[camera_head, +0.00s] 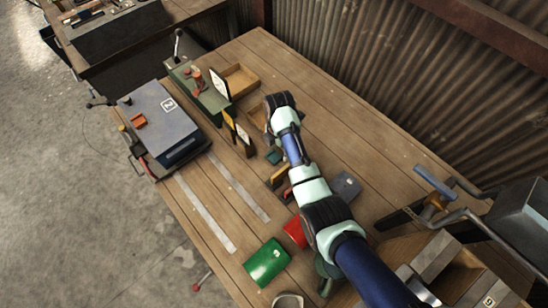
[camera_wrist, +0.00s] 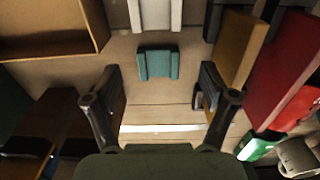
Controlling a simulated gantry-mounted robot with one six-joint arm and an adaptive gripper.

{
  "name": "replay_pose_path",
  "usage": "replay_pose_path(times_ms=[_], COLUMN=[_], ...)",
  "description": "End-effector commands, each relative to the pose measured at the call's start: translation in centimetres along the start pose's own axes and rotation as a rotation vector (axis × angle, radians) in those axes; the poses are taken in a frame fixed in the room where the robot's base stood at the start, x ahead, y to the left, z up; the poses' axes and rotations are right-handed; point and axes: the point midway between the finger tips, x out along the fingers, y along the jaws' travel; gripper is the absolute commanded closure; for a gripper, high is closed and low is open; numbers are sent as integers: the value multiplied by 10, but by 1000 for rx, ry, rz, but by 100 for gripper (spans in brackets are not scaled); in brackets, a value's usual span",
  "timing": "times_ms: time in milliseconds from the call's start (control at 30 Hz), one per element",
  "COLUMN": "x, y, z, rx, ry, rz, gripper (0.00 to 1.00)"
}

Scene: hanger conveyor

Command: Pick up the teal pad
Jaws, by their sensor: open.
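The teal pad (camera_head: 274,157) lies on the wooden table just left of my arm in the head view. It is small and block-like. In the wrist view the teal pad (camera_wrist: 157,64) sits above centre, beyond my fingertips and roughly centred between them. My gripper (camera_wrist: 160,98) is open and empty, with one dark finger on each side of the picture. Nothing touches the pad that I can see. In the head view my gripper's fingers are hidden by the wrist.
A mustard block (camera_wrist: 241,48) and a red block (camera_wrist: 285,68) stand to the right in the wrist view. An open wooden box (camera_wrist: 50,30) is at upper left. A corrugated wall (camera_head: 400,80) backs the table.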

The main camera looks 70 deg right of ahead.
Motion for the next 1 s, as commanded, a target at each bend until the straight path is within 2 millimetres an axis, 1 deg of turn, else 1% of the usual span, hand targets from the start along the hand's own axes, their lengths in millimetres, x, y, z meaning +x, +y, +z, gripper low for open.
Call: replay_pose_path(times_ms=[33,133,200,367,400,467,700,733,1000], x=[16,32,36,35,35,34,34,34,32], y=[2,2,2,2,2,2,2,2,2], z=[-1,-1,-1,-1,-1,-1,-1,-1,-1], rx=[-1,0,0,0,0,0,0,0,0], ry=[1,0,0,0,0,0,0,0,0], rz=[-1,-1,0,1,1,1,1,1,1], gripper=[17,17,17,17,20,30,70,73,73])
